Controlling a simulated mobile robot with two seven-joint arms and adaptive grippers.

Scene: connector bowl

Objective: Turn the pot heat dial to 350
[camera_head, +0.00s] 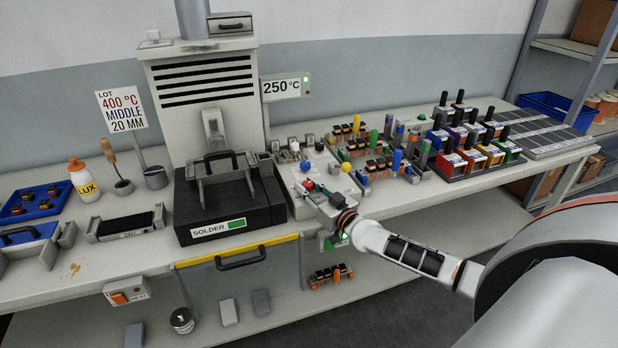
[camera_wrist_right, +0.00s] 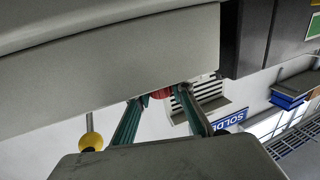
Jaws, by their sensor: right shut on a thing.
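My right gripper (camera_head: 322,196) reaches in from the right to the pale control box (camera_head: 297,206) beside the black solder pot (camera_head: 232,212). In the wrist view its two green fingers (camera_wrist_right: 160,96) close around a small red knob (camera_wrist_right: 158,93), mostly hidden between the tips. Red also shows at the gripper in the head view (camera_head: 308,185). I take this knob for the heat dial; its markings cannot be read. The display (camera_head: 286,87) reads 250 °C with a green light. My left gripper is not in view.
A yellow ball-topped lever (camera_head: 346,167) stands close to the gripper and shows in the wrist view (camera_wrist_right: 92,141). Colored connectors and bins (camera_head: 470,155) fill the bench to the right. A sign (camera_head: 121,110) reads "LOT 400 °C MIDDLE 20 MM".

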